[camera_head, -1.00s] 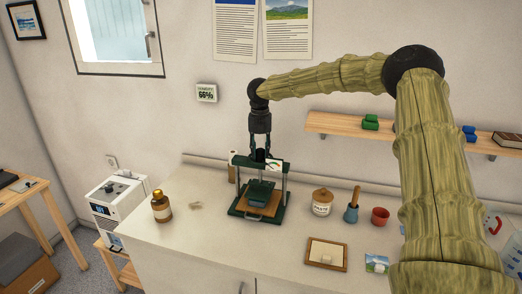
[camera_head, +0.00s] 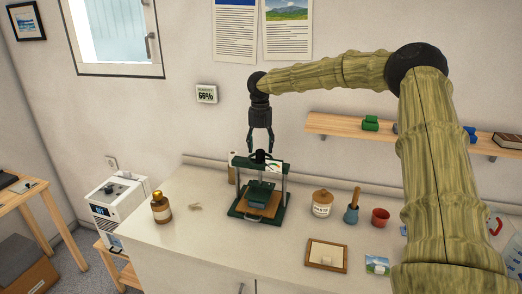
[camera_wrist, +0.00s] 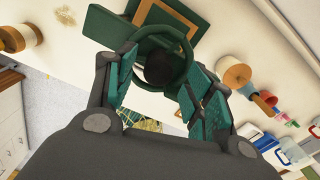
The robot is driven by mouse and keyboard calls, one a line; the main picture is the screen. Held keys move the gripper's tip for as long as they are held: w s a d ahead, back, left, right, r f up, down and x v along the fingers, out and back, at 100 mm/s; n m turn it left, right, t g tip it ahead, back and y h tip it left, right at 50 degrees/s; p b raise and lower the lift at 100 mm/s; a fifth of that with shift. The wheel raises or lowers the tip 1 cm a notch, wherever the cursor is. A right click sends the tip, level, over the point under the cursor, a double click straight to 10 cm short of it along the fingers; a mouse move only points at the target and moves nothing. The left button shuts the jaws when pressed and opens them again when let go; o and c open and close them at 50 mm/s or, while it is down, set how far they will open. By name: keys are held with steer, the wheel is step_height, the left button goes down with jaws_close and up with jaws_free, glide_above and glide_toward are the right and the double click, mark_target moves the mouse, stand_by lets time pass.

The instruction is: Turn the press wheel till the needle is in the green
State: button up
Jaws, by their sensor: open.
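The green press (camera_head: 237,209) stands on the counter, with two posts, a dark green pressing block and a wooden board at its base. Its dark green wheel (camera_wrist: 189,50) shows as a ring around a black hub in the wrist view. In the head view the wheel is small and partly hidden by the fingers. My gripper (camera_head: 260,148) points down just above the press top, open, with its fingers spread either side of the hub; it also shows in the wrist view (camera_wrist: 158,78). A pale plate (camera_head: 277,168) sits at the press top; I cannot make out a needle or green zone.
A brown bottle (camera_head: 161,208) stands left of the press. A lidded jar (camera_head: 322,203), a blue pot with a wooden handle (camera_head: 352,213) and a red cup (camera_head: 380,217) stand right. A wooden tray (camera_head: 313,266) lies in front. A shelf (camera_head: 340,126) hangs behind.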

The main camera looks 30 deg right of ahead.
mark_target(260, 150)
step_height(260, 150, up, 10)
steer(key=shift+f, duration=0.2)
stand_by(0.3)
